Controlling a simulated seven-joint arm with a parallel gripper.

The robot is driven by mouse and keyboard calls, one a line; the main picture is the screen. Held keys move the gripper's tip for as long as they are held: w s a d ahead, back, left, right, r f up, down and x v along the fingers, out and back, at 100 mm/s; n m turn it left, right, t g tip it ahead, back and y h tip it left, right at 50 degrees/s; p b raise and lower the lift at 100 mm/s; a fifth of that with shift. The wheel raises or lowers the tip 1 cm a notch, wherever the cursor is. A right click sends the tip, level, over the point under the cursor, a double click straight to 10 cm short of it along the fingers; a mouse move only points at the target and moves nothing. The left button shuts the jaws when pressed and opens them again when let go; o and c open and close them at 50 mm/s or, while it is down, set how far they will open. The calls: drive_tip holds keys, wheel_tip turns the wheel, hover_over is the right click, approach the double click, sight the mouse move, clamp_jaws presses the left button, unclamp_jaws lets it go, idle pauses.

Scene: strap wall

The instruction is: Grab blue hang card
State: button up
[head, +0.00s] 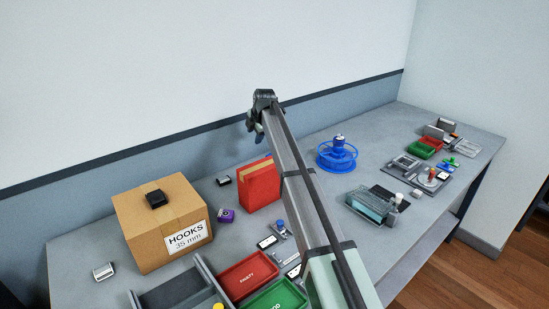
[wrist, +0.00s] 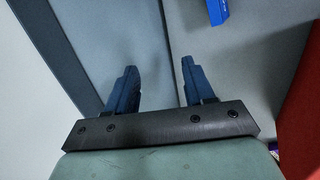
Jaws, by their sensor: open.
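A flat blue piece (wrist: 218,10) is cut off by the top edge of the wrist view. It may be the blue hang card, but too little shows to tell. In the head view I cannot pick out a blue hang card; my arm covers part of the bench. My gripper (wrist: 158,66) is open, with nothing between its two dark blue fingers. The blue piece is apart from it, beyond and to the right of the fingertips. In the head view my gripper (head: 253,127) is raised near the back wall, behind the red box.
A blue round stand (head: 337,155) is right of my arm. Red (head: 248,275) and green (head: 275,301) trays lie in front. Bare bench lies along the back wall.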

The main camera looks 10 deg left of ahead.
drive_tip(key=d+f+n+h, duration=0.1)
drive_tip(key=d+f+h, duration=0.1)
drive_tip(key=w+d+f+n+g+h, duration=0.1)
drive_tip(key=d+f, duration=0.1)
drive_tip(key=f, duration=0.1)
drive_tip(key=d+f+h, duration=0.2)
drive_tip(key=f, duration=0.1)
drive_tip(key=shift+w+d+n+h, duration=0.3)
drive_tip(key=shift+n, duration=0.1)
drive_tip(key=shift+w+a+x, duration=0.1)
drive_tip(key=shift+a+x, duration=0.05)
drive_tip(key=shift+x, duration=1.2)
drive_tip(key=shift+w+a+x, duration=0.1)
drive_tip(key=shift+w+x, duration=0.05)
drive_tip(key=shift+x, duration=1.2)
drive_tip(key=shift+r, duration=0.1)
clamp_jaws()
